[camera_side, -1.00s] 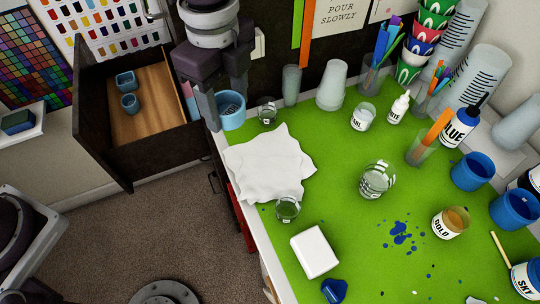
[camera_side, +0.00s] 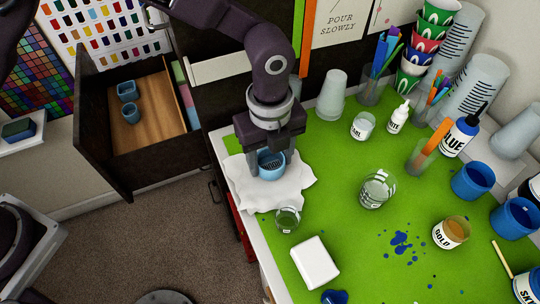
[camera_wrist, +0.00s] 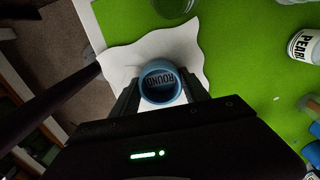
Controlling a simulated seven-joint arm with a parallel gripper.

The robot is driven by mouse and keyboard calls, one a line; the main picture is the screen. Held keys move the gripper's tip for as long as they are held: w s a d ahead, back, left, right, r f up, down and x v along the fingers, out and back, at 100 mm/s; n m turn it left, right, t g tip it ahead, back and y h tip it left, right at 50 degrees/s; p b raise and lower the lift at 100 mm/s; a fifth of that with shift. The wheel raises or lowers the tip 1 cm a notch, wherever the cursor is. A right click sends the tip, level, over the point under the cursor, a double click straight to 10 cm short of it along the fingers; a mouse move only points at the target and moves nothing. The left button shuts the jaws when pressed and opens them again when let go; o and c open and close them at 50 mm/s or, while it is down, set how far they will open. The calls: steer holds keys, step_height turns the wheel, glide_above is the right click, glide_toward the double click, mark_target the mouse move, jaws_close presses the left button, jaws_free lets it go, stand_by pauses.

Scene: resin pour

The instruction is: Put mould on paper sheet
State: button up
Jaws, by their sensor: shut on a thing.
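The mould is a small round blue cup (camera_side: 271,164) with ridges inside. My gripper (camera_side: 269,160) is shut on it, one finger at each side, and it is upright over the white paper sheet (camera_side: 290,192). In the wrist view the mould (camera_wrist: 160,84) shows the word "ROUND" inside, between my fingers, with the paper sheet (camera_wrist: 120,58) around and beneath it. I cannot tell whether its base touches the sheet. My arm and gripper hide the sheet's back part.
A glass cup (camera_side: 288,219) stands at the sheet's front edge, and a white block (camera_side: 314,262) lies further forward. Another glass cup (camera_side: 376,189) stands to the right. An open drawer (camera_side: 150,125) at the left holds two blue moulds. Green mat between the cups is clear.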

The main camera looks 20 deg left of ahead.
mark_target(270, 166)
steer(key=shift+f, duration=0.15)
steer(key=o, duration=1.4)
steer(key=shift+c, duration=0.2)
step_height(270, 166, up, 12)
steer(key=shift+r, duration=0.2)
